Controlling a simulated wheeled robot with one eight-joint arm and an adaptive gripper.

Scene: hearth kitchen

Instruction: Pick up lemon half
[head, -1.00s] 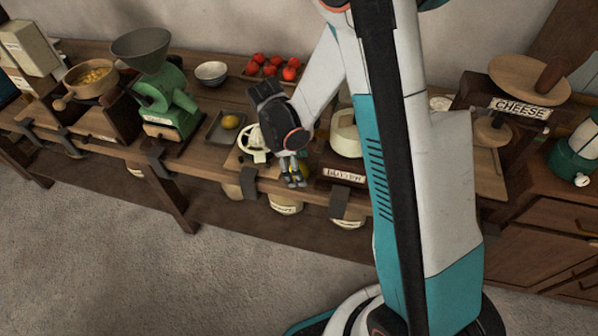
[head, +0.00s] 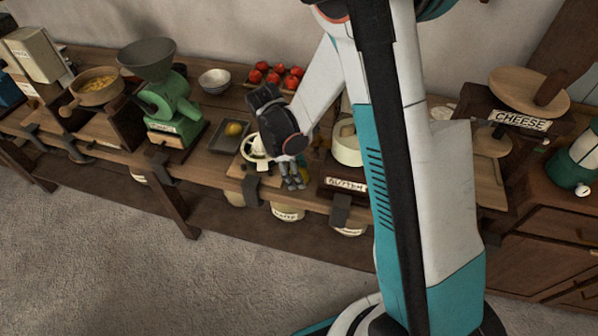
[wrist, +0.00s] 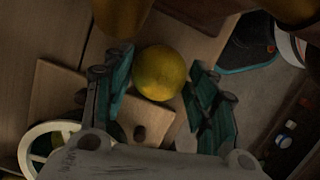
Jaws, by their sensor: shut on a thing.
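The lemon half (wrist: 160,72) shows in the wrist view as a round yellow thing between the two teal-padded fingers of my gripper (wrist: 158,88). My gripper is shut on it. In the head view my gripper (head: 293,182) points down at the front edge of the wooden counter, beside the butter box. Only a small patch of yellow shows behind its fingers there, so the lemon half is mostly hidden. I cannot tell whether it still touches the surface below.
A white ring-shaped piece (head: 250,148) stands on a board just left of my gripper. The butter box (head: 345,187) is close on the right. A grey tray (head: 216,142) holds a yellow fruit (head: 234,129). A green grinder (head: 170,105) stands further left.

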